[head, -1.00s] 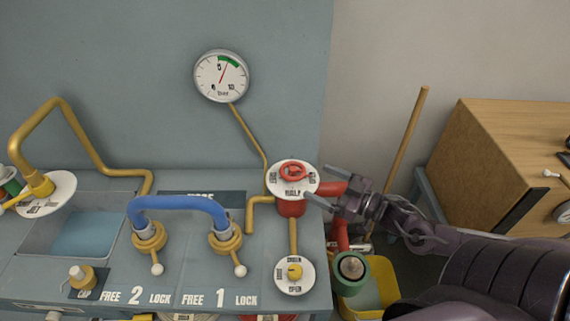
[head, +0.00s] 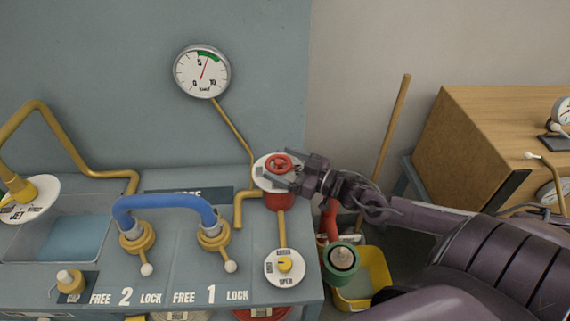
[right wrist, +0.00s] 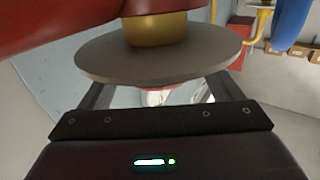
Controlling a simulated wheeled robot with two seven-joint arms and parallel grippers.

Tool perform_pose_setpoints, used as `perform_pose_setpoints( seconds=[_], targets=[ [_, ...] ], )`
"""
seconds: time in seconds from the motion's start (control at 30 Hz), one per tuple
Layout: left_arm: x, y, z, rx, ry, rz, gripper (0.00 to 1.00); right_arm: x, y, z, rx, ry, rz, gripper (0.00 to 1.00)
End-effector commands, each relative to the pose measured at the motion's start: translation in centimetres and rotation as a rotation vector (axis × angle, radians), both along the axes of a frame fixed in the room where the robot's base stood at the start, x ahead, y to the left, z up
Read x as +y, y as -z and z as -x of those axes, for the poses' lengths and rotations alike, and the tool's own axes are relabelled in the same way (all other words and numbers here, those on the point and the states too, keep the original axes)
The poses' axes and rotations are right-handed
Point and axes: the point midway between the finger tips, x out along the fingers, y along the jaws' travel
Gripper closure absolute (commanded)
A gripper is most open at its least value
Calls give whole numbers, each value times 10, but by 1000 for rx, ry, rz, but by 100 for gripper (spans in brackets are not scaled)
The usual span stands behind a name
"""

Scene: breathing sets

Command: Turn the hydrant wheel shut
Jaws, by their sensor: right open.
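The red hydrant wheel (head: 280,163) sits on top of a round white labelled plate (head: 262,176), above a red hydrant body (head: 277,202). My right gripper (head: 283,169) reaches in from the right, fingers apart, one tip towards the wheel's far side and one towards its near side. I cannot tell whether they touch it. In the right wrist view the plate's grey edge and underside (right wrist: 160,55) hide the fingertips and most of the wheel. The gold collar (right wrist: 157,28) shows beyond it. My left gripper is out of view.
A gauge (head: 201,71) hangs on the panel behind. A green-ringed nozzle (head: 342,259) and yellow bucket (head: 376,266) stand below my right arm.

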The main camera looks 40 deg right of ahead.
Motion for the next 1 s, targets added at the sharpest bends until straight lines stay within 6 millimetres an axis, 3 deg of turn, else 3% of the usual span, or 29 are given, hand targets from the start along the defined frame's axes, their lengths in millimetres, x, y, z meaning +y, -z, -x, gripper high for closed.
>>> perform_pose_setpoints(
  seconds=[0.2, 0.53, 0.77, 1.0],
  targets=[
    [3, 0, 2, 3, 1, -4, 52, 0, 0, 0, 0, 0, 0, 15],
    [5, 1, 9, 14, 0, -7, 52, 0, 0, 0, 0, -1, 0, 58],
    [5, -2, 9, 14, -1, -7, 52, 1, -1, 1, 0, 16, -1, 59],
    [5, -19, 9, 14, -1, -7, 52, 3, -4, 1, 1, 122, -6, 59]
  ],
)
